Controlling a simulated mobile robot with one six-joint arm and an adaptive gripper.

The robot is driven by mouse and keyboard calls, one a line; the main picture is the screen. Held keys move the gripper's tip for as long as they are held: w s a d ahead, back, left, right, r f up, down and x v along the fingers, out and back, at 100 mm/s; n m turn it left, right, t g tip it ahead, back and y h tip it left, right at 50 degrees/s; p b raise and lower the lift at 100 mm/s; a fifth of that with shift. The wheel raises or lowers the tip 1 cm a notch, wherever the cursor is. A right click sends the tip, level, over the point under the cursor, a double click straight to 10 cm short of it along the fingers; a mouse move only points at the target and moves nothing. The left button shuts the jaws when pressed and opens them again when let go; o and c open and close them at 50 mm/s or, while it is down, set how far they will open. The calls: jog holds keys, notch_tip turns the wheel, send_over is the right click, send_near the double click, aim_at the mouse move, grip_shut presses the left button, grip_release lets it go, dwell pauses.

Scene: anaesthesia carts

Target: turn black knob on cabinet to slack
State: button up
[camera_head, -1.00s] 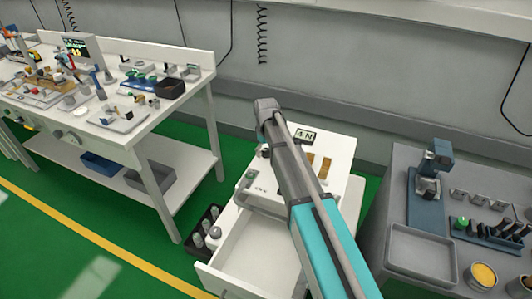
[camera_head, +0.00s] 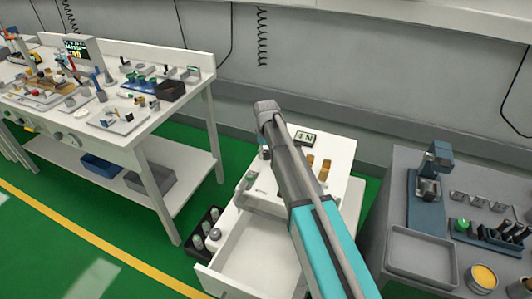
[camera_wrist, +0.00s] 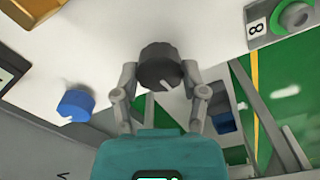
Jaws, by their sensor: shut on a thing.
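The black knob (camera_wrist: 161,64) sits on the white cabinet panel (camera_wrist: 225,28) in the wrist view. A pale pointer line on it slants toward the lower right of that picture. My gripper (camera_wrist: 161,76) has one finger on each side of the knob and is shut on it. In the head view my arm covers the knob and most of the gripper. The white cabinet (camera_head: 342,152) stands there behind and beside the arm.
The cabinet's drawer (camera_head: 250,252) is open. A workbench (camera_head: 150,118) stands left, a grey table (camera_head: 385,185) right.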

aim_at(266, 152)
jog(key=shift+m, duration=0.7)
jog(key=o, duration=1.1)
jog(key=shift+o, duration=0.2)
jog(key=shift+n, duration=0.4)
jog(key=shift+n, duration=0.5)
jog(key=shift+r+p, duration=0.4)
notch_tip(266, 152, up, 13)
jog(key=p, duration=1.3)
